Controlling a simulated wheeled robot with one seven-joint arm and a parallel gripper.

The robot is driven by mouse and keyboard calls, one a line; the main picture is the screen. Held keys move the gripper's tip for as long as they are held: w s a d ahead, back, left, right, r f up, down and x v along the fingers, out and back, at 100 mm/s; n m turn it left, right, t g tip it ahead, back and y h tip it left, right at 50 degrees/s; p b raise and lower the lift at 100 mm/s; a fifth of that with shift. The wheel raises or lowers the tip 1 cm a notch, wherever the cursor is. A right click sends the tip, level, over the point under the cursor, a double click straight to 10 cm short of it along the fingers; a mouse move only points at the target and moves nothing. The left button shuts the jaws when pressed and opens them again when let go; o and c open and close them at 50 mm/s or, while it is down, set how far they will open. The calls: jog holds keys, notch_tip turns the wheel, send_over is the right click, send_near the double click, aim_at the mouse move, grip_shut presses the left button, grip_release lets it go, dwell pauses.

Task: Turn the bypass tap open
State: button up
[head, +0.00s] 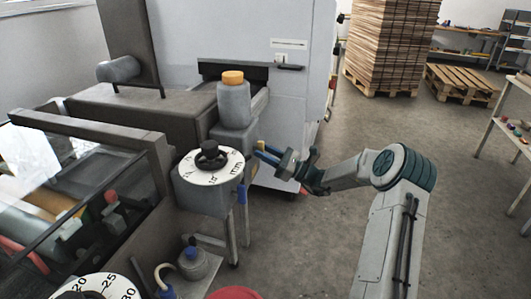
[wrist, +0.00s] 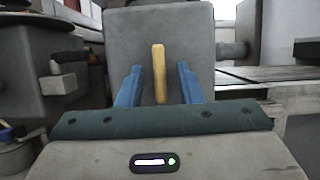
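In the wrist view an upright yellow lever (wrist: 159,73), which looks like the tap handle, stands against a grey block (wrist: 198,25). My gripper (wrist: 160,84) is open, with one blue finger on each side of the lever and a visible gap to each. I cannot tell whether the fingertips reach as far as the lever. In the head view my gripper (head: 262,153) is just right of the white dial (head: 193,173) with the black knob (head: 211,157).
A glass-sided cabinet (head: 40,215) is at the left, and a small grey can (head: 195,263) is low in front. A pallet stack (head: 390,45) stands far back. The floor (head: 330,230) at right is clear.

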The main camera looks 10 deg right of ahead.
jog(key=b+v, duration=0.1)
jog(key=v, duration=1.2)
jog(key=shift+d+f, duration=0.25)
jog(key=shift+d, duration=0.05)
jog(key=shift+s, duration=0.15)
